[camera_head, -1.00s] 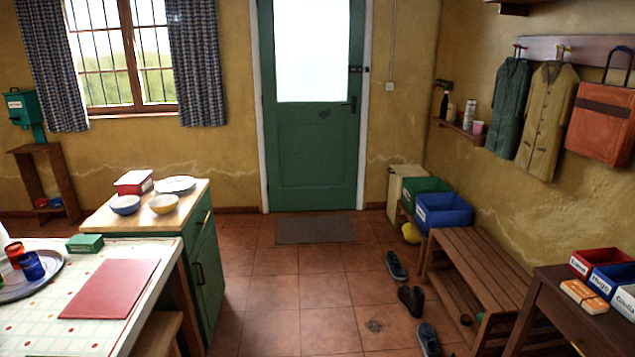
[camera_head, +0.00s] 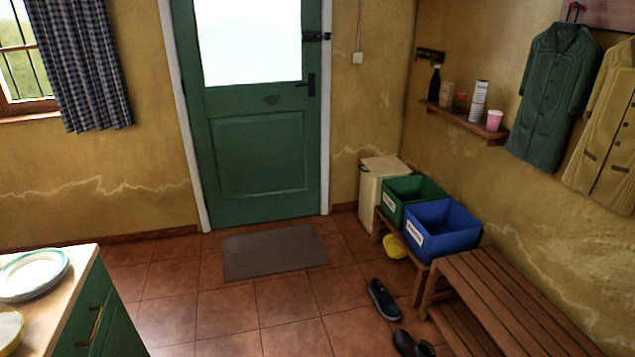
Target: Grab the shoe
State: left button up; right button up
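A dark blue-grey shoe (camera_head: 382,299) lies on the tiled floor, just left of the wooden bench's near end of the crates. A second, darker brown or black shoe (camera_head: 412,344) lies nearer to me at the bottom edge, partly cut off by the frame. Neither of my grippers shows in the head view.
A slatted wooden bench (camera_head: 505,300) stands along the right wall. A blue crate (camera_head: 441,230) and a green crate (camera_head: 411,196) sit beyond it, with a yellow item (camera_head: 394,247) on the floor below. A green cabinet (camera_head: 98,322) with plates stands at left. The floor between is clear.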

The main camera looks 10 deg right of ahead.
aim_at(386, 308)
jog(key=i+z, duration=0.15)
jog(key=i, duration=0.9)
jog(key=i+j+z, duration=0.2)
jog(key=i, duration=0.8)
